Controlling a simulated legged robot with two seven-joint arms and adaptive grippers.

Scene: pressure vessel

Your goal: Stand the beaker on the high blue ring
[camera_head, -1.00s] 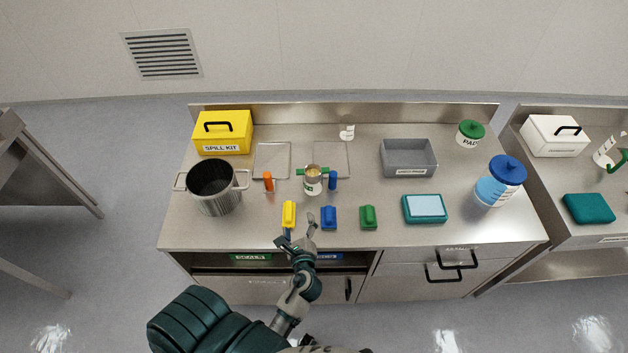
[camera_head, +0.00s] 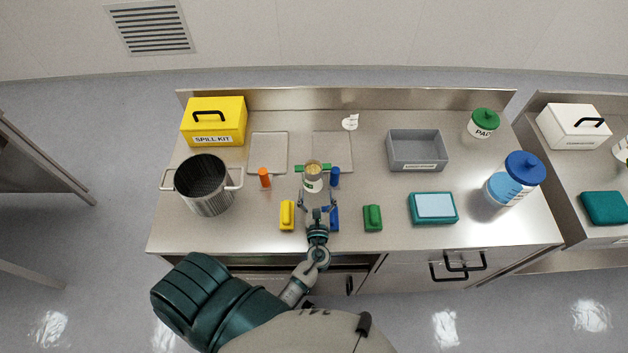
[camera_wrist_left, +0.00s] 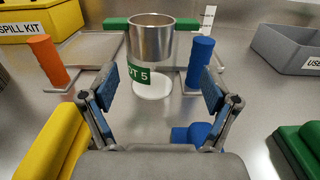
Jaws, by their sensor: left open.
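The beaker is a metal cup (camera_head: 313,183) with a green label, standing upright near the middle of the bench. In the left wrist view the beaker (camera_wrist_left: 152,55) is straight ahead, above a white round base (camera_wrist_left: 154,85). My left gripper (camera_head: 318,203) is open just in front of it; in the wrist view its fingers (camera_wrist_left: 160,90) are spread with nothing between them. A blue post (camera_head: 335,177) stands right of the beaker and an orange post (camera_head: 265,178) left of it. I cannot make out a blue ring clearly. My right gripper is not in view.
Yellow (camera_head: 287,215), blue (camera_head: 333,219) and green (camera_head: 373,217) blocks line the front near my gripper. A pot (camera_head: 207,185) stands left and a grey bin (camera_head: 418,151) right. Two flat clear plates (camera_head: 268,152) lie behind the posts.

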